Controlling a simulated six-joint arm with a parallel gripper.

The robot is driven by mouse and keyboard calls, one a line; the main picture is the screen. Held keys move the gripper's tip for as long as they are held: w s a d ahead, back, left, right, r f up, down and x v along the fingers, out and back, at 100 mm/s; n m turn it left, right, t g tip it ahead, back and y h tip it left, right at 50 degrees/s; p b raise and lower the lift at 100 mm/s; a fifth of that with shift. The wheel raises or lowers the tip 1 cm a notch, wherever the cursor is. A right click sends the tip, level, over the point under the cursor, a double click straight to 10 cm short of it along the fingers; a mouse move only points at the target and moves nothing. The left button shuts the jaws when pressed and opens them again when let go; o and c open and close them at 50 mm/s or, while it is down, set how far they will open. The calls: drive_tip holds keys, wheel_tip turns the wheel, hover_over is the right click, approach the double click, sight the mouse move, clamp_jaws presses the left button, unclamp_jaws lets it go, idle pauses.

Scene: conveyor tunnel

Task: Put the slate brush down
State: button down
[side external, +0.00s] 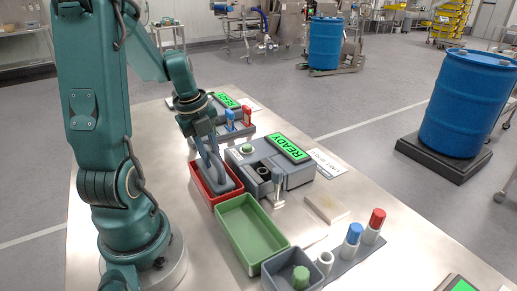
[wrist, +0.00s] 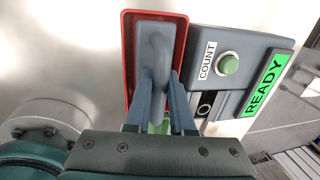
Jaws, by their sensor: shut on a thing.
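The slate brush (side external: 221,186) is a blue-grey block in the side view, at the red tray (side external: 199,187). In the wrist view the slate brush (wrist: 153,42) lies lengthwise within the outline of the red tray (wrist: 127,50). My gripper (side external: 213,163) points down over the tray with its fingers shut on the brush. In the wrist view my gripper (wrist: 158,85) has a finger on each side of the brush's raised middle part. I cannot tell whether the brush's underside touches the tray floor.
An empty green tray (side external: 249,232) stands beside the red one, nearer the camera. A grey machine (side external: 262,160) with a green button and a READY sign is on the other side. A grey bin (side external: 271,271) and red- and blue-capped bottles stand farther along the table.

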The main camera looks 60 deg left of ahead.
sight(204, 171)
drive_tip(key=c, duration=0.8)
unclamp_jaws()
drive_tip(key=shift+f, duration=0.15)
wheel_tip(204, 171, up, 11)
drive_tip(key=s, duration=0.2)
drive_tip(key=shift+s+d+f+n+t, duration=0.2)
drive_tip(key=shift+d+n+t, duration=0.35)
drive_tip(key=shift+d+n, duration=2.55)
drive_tip(key=shift+s+d+f+n+t, duration=0.1)
drive_tip(key=shift+s+d+n+t, duration=0.35)
drive_tip(key=shift+d+n, duration=2.65)
drive_tip(key=shift+s+d+f+n+t, duration=0.15)
drive_tip(key=shift+d+n+t, duration=0.55)
drive_tip(key=shift+d+n, duration=2.35)
drive_tip(key=shift+d+m, duration=0.25)
